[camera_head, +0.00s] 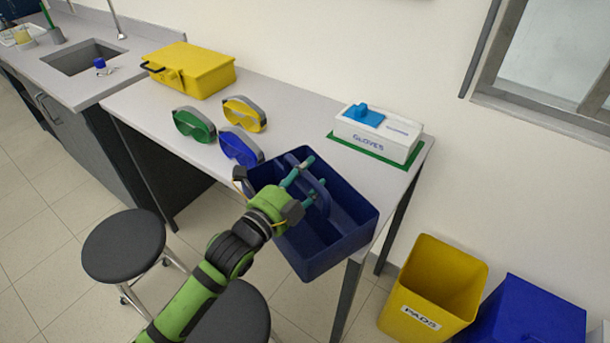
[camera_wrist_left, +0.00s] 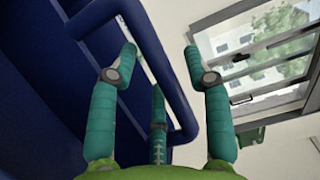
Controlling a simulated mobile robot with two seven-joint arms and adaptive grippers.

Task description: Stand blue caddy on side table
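The blue caddy (camera_head: 325,247) is an open dark blue box with a raised middle handle. In the head view it covers the table's front right corner and its near bottom corner projects past the front edge, so it looks held up, though any contact with the table is hidden. My left gripper (camera_head: 306,184) is at the caddy's handle. In the left wrist view the handle (camera_wrist_left: 153,50) runs between the teal fingers of my left gripper (camera_wrist_left: 160,58), and the caddy's blue wall fills the left side. My right gripper is out of view.
The grey table (camera_head: 290,113) bears a yellow case (camera_head: 195,72), green goggles (camera_head: 193,125), yellow goggles (camera_head: 245,114), blue goggles (camera_head: 240,147) and a glove box (camera_head: 378,132). Stools (camera_head: 124,245) stand in front. A yellow bin (camera_head: 435,285) and a blue bin (camera_head: 528,312) stand at right.

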